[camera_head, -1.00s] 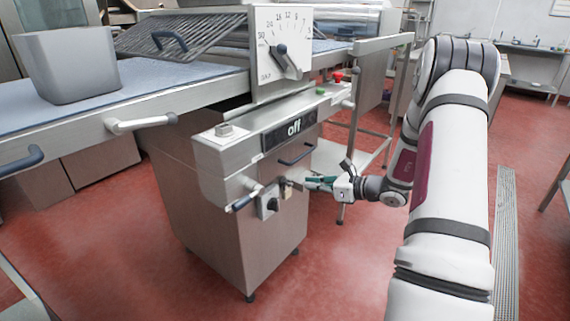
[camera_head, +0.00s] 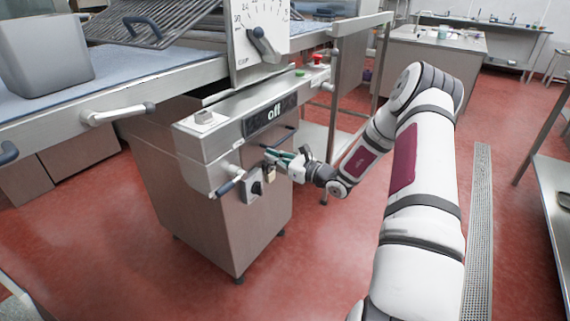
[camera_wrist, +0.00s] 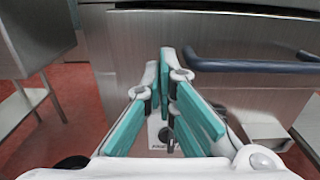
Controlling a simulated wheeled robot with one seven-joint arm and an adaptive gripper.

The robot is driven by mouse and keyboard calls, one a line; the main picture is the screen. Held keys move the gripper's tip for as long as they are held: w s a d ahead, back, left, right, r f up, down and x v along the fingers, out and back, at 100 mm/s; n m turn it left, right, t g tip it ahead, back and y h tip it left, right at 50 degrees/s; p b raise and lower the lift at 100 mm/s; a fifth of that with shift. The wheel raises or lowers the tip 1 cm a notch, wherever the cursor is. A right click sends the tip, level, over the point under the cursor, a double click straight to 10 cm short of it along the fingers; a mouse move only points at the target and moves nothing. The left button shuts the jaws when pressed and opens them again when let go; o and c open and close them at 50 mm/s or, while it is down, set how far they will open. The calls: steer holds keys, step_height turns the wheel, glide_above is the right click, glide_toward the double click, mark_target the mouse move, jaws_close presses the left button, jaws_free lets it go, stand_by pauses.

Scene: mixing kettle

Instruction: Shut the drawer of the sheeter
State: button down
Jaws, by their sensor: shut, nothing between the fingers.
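Whether the drawer stands out from the body I cannot tell. My gripper (camera_head: 274,153) is shut and empty, with green finger pads, close in front of the machine just below the handle. In the wrist view, my fingertips (camera_wrist: 167,62) are just left of the handle's left end. Contact with the steel is unclear.
A switch box (camera_head: 254,187) and a dark-tipped lever (camera_head: 228,186) project from the machine below and left of my gripper. A grey bin (camera_head: 45,52) stands on the belt at left. A table (camera_head: 553,190) stands at far right. Red floor between is open.

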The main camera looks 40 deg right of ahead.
mark_target(254, 149)
steer(key=shift+b+x, duration=0.3)
steer(key=shift+x, duration=1.9)
steer(key=b+x, duration=0.1)
steer(key=x, duration=0.3)
steer(key=shift+w+a+f, duration=0.15)
steer(key=shift+w, duration=0.3)
steer(key=shift+r, duration=0.2)
